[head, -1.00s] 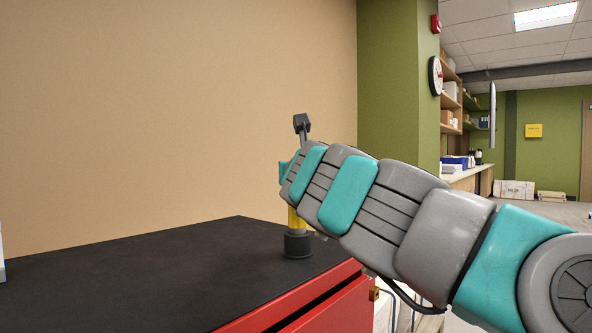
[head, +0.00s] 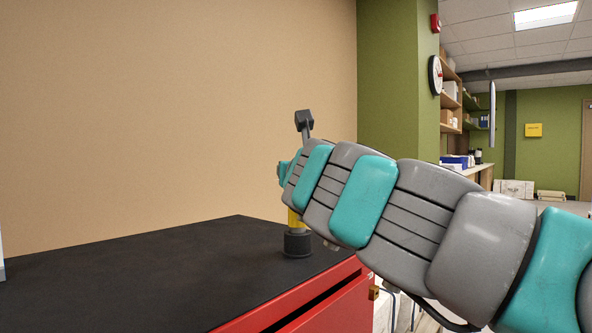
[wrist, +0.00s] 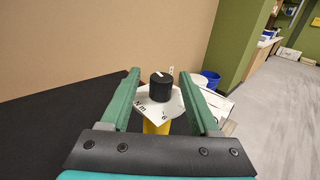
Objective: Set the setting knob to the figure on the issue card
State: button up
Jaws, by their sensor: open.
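The setting knob (wrist: 161,88) is a black cylinder with a pale mark on its top. It stands on a white dial plate (wrist: 142,110) that bears "N m" and a 6, above a yellow body (wrist: 157,127). In the head view the yellow body (head: 295,218) rises from a black base (head: 298,244) on the bench, its top hidden by my arm. My gripper (wrist: 160,72) is open, with one green finger on each side of the knob. Gaps show between the fingers and the knob. I see no issue card that I can make out.
The black bench top (head: 150,275) is clear around the base, over a red cabinet (head: 325,305). A tan wall (head: 180,110) stands behind. A blue bin (wrist: 211,79) is on the floor to the right. A white object (head: 2,255) shows at the far left edge.

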jog(key=shift+s+d, duration=0.2)
jog(key=shift+s, duration=0.9)
jog(key=shift+s+d, duration=0.2)
jog(key=shift+s, duration=0.9)
